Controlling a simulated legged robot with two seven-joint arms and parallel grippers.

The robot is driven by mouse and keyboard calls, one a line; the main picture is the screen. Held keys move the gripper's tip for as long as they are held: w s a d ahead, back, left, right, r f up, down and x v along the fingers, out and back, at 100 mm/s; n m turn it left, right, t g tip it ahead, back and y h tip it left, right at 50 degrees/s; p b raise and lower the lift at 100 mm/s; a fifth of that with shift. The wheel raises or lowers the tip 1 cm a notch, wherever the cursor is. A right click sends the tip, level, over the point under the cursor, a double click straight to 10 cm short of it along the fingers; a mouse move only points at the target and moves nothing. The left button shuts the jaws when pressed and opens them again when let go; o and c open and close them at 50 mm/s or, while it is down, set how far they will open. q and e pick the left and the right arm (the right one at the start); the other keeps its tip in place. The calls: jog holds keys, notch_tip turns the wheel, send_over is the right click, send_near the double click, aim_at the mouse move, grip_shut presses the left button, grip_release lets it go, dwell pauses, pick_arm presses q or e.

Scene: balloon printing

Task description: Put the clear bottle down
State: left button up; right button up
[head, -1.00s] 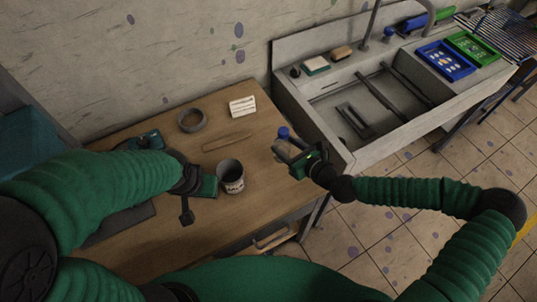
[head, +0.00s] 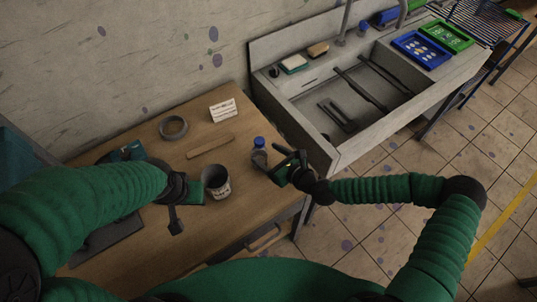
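The clear bottle (head: 260,158) with its blue cap (head: 259,142) stands upright on the right part of the wooden table (head: 185,232), near the edge by the sink. My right gripper (head: 269,160) is just right of the bottle, with its dark fingers spread apart; it is open. Whether a finger still touches the bottle is hard to tell. My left gripper (head: 197,190) is low over the table, left of a dark cup (head: 221,190) with a pale label; its fingers are not clear.
A tape roll (head: 173,127), a wooden stick (head: 210,145) and a white block (head: 223,110) lie at the table's back. A grey sink (head: 300,93) adjoins on the right, with a sponge (head: 294,64), a blue tray (head: 421,49) and a green tray (head: 450,36).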

jog(key=shift+s+a+r, duration=0.1)
jog(key=shift+a, duration=0.1)
jog(key=shift+s+r, duration=0.1)
jog(key=shift+s, duration=0.15)
jog(key=v, duration=1.2)
jog(key=s+f+n+g, duration=0.1)
jog(key=s+a+f+n+g, duration=0.1)
jog(key=f, duration=0.1)
jog(key=s+a+f+n+b, duration=0.1)
jog(key=n, duration=0.1)
jog(key=shift+s+f+g, duration=0.15)
jog(key=shift+g, duration=0.25)
jog(key=s+d+f+n+g+h, duration=0.6)
jog(key=s+n, duration=0.3)
jog(key=n, duration=0.3)
pick_arm(q)
jog(key=shift+a+f, duration=0.5)
jog(key=shift+f, duration=0.1)
pick_arm(e)
jog(key=w+d+r+n+h, duration=0.1)
jog(key=d+r+n, duration=0.2)
jog(key=r+n, duration=0.3)
jog(key=w+d+r+n+t+h, duration=0.1)
jog(key=d+r+n, duration=0.3)
jog(key=r, duration=0.4)
jog(key=shift+d+r+n+h, duration=0.25)
jog(key=shift+n+h, duration=0.25)
jog(key=shift+n, duration=0.4)
